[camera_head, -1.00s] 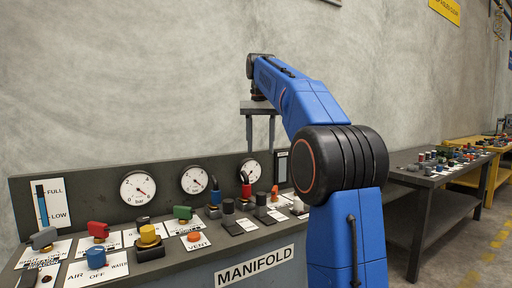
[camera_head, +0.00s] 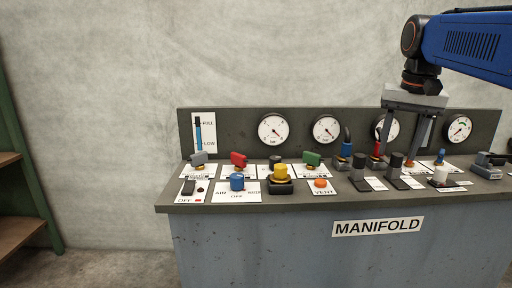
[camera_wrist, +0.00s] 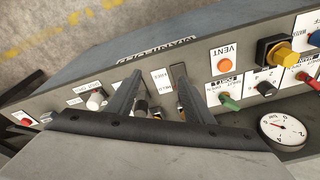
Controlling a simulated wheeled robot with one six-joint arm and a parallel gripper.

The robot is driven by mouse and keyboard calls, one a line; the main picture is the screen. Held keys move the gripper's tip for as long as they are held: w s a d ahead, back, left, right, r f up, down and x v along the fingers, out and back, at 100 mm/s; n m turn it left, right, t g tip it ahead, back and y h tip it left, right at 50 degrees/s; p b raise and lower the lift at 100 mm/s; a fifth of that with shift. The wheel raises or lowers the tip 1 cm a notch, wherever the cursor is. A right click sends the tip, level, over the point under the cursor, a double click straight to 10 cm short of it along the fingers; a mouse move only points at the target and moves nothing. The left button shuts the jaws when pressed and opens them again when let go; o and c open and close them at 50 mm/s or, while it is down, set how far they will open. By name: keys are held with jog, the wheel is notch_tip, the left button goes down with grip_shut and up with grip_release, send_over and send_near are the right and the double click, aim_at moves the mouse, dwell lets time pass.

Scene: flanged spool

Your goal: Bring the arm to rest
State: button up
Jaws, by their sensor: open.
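My gripper (camera_head: 403,146) hangs down over the right half of the manifold bench (camera_head: 250,203) in the head view. Its two grey fingers are apart, and I see nothing held between them. My blue arm comes in from the upper right. In the wrist view the fingers of my gripper (camera_wrist: 158,76) are spread above the panel, with black knobs partly showing between and beside them. The fingers overlap a gauge and the red-handled part in the head view; I cannot tell the exact gap.
The bench carries a yellow knob (camera_head: 281,172), a blue knob (camera_head: 237,182), an orange vent button (camera_head: 320,183), red (camera_head: 239,159) and green (camera_head: 312,158) handles and several gauges. A green-framed shelf (camera_head: 28,150) stands at left. Bare wall lies above the bench.

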jog(key=s+a+f+n+t, duration=0.1)
jog(key=s+a+f+n, duration=0.1)
jog(key=s+f, duration=0.8)
jog(key=s+a+f+n+t, duration=0.1)
jog(key=s+a+f+n, duration=0.2)
jog(key=s+f, duration=0.8)
notch_tip(320, 180, down, 6)
jog(key=shift+a+r+t, duration=0.15)
jog(key=shift+a+t, duration=0.25)
jog(key=shift+a, duration=0.4)
jog(key=shift+o, duration=0.4)
dwell(0.5)
